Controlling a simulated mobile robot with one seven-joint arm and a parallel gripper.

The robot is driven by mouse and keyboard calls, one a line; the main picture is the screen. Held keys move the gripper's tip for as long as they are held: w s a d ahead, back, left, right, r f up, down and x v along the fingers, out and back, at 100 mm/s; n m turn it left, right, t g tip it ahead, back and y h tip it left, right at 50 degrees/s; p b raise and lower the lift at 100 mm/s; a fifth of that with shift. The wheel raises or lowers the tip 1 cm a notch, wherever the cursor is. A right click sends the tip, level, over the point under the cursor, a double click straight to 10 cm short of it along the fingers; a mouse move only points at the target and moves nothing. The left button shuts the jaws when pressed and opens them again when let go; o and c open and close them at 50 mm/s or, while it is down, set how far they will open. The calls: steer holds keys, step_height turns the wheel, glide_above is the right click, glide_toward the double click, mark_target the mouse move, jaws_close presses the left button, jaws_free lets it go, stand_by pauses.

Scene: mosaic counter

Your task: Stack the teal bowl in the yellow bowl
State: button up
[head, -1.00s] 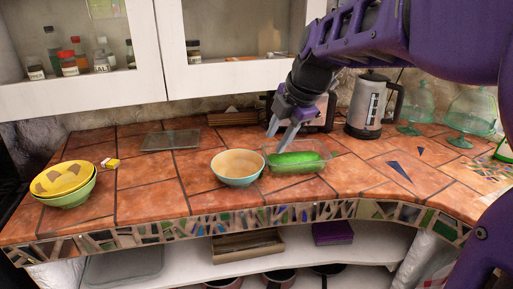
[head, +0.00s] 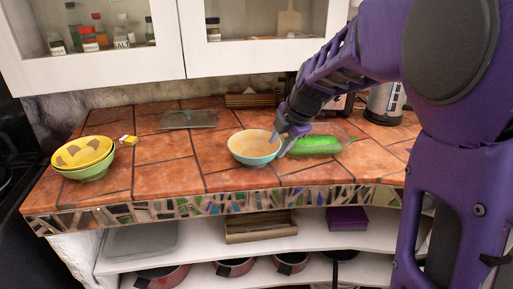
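The teal bowl (head: 252,157), pale orange-beige inside, stands upright on the tiled counter near the middle. My gripper (head: 280,146) is at its right rim and points down. One finger appears to be just inside the rim and the other outside it, with a gap between them. I cannot tell whether either finger touches the bowl. The yellow bowl (head: 82,152), with brown patches inside, sits in a green bowl (head: 88,172) at the left of the counter. The yellow bowl looks empty.
A glass tray (head: 188,119) lies at the back, and a small yellow-and-white item (head: 128,140) beside the bowls. The tiles between the bowls are clear. Cabinets hang above.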

mark_target(270, 155)
steer(key=x, duration=0.4)
steer(key=shift+w+a+f, duration=0.1)
steer(key=shift+w+a, duration=0.1)
steer(key=shift+a, duration=0.05)
steer(key=shift+c, duration=0.3)
jaws_close()
stand_by(0.9)
